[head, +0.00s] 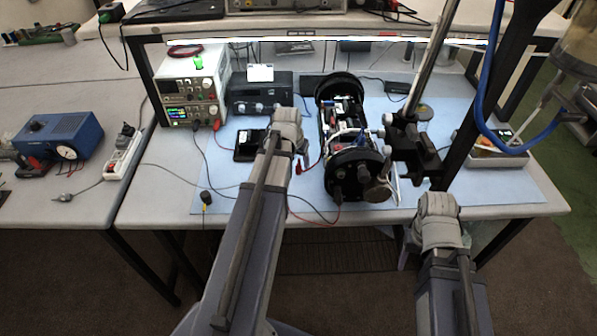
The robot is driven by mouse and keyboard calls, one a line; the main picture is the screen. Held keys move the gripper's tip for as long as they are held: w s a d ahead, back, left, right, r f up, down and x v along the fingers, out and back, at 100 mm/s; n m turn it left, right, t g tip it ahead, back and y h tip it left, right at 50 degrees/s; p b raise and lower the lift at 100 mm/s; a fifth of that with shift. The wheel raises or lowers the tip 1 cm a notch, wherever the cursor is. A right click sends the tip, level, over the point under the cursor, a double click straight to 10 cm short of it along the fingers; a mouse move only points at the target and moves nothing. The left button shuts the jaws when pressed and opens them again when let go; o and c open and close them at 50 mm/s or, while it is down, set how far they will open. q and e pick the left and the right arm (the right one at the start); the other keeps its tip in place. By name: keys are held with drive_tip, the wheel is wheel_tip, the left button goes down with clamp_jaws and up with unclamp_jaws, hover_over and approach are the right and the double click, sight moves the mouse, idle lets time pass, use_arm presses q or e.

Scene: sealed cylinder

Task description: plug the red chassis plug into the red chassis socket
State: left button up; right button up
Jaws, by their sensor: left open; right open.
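The open chassis of the sealed cylinder (352,168), with black round end caps, lies on the blue mat, one end toward me. A small red plug (298,168) on a red lead is on the mat at its left; I cannot tell whether it is the chassis plug. The red socket cannot be made out. My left gripper (288,122) is open, left of the cylinder, seen from behind with its fingertips mostly hidden. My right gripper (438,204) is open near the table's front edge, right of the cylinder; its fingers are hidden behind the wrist.
A metal stand with a black clamp (408,140) rises close to the cylinder's right. A power supply (190,88) and a dark instrument (258,93) stand at the back left. A tray (492,150) is at the right. Leads cross the blue mat (235,175) at the front left.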

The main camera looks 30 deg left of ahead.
sight(298, 165)
use_arm(q)
drive_tip(key=b+x, duration=0.2)
drive_tip(key=x, duration=0.2)
drive_tip(key=shift+b, duration=0.4)
drive_tip(key=shift+r, duration=0.1)
clamp_jaws()
